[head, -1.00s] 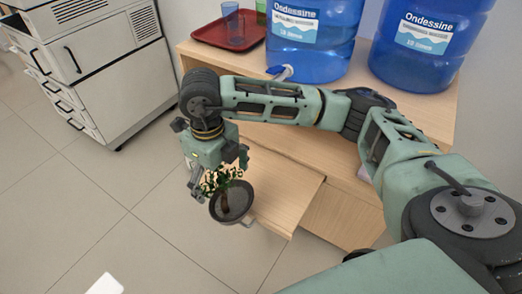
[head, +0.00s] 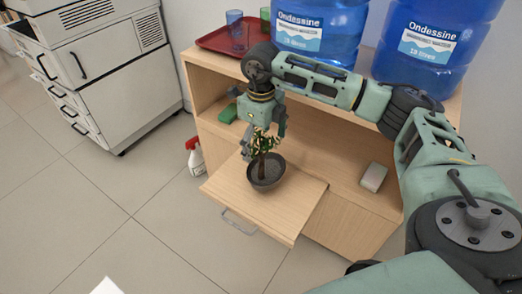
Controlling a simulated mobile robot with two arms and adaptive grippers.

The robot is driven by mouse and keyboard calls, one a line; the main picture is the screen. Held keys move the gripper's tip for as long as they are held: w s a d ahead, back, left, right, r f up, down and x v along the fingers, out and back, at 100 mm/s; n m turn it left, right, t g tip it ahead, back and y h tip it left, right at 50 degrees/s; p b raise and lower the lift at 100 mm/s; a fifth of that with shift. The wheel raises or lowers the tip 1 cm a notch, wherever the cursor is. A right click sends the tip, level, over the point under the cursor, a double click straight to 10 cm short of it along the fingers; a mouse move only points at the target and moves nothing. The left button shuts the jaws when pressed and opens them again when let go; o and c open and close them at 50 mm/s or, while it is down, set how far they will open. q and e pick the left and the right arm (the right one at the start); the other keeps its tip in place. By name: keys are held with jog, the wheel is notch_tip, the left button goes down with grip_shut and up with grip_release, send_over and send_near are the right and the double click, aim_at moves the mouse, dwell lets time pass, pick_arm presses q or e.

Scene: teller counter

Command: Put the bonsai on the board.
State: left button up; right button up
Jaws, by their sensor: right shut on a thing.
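The bonsai (head: 265,173), a small leafy tree in a dark round pot, is upright over the pull-out wooden board (head: 292,215). My right gripper (head: 262,138) is shut on the bonsai from above, around its upper part. The leaves and my fingers overlap, so the exact grip is partly hidden. The pot is over the back middle of the board, inside its edges. I cannot tell whether the pot's base touches the board or is slightly above it. My left gripper is not in view.
The board sticks out from a wooden cabinet. On the shelf behind are a green block (head: 228,113) and a pale block (head: 373,177). Large blue water bottles (head: 320,32) and a red tray (head: 222,38) stand on top.

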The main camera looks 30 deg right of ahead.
notch_tip(320, 180, down, 3)
jog(key=shift+f, duration=0.1)
jog(key=o, duration=1.8)
jog(key=shift+f, duration=0.1)
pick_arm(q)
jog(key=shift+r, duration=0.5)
pick_arm(e)
jog(key=shift+s, duration=0.1)
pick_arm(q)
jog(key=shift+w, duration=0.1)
pick_arm(e)
jog(key=shift+r, duration=0.2)
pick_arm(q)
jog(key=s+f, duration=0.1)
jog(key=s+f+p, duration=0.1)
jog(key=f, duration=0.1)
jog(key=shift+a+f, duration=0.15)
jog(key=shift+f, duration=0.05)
pick_arm(e)
notch_tip(320, 180, up, 12)
jog(key=shift+f, duration=0.1)
